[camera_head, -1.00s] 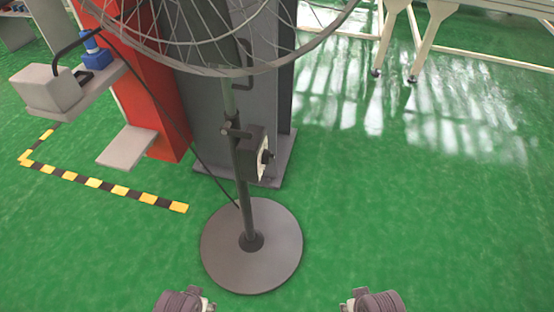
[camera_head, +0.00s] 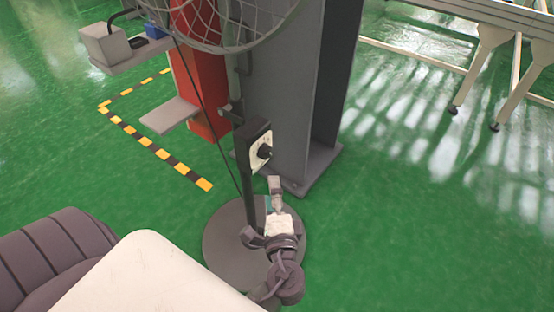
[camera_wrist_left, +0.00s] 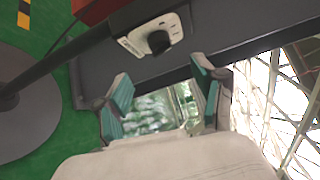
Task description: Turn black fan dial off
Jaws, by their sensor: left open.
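The black fan dial (camera_head: 265,151) sticks out from a pale panel on the control box (camera_head: 257,140) on the fan's pole (camera_head: 251,190). The dial also shows in the left wrist view (camera_wrist_left: 159,42), beyond my fingertips and a little left of the middle between them. My left gripper (camera_head: 262,209) is open and empty, below the dial and apart from it in the head view. In the left wrist view its teal-padded fingers (camera_wrist_left: 162,88) stand wide apart. My right gripper is not in view.
The fan's wire cage (camera_head: 225,25) hangs above the box, and its round base (camera_head: 225,245) lies on the green floor. A grey column (camera_head: 285,90) stands close behind. A black cable (camera_head: 205,105) runs down beside the pole.

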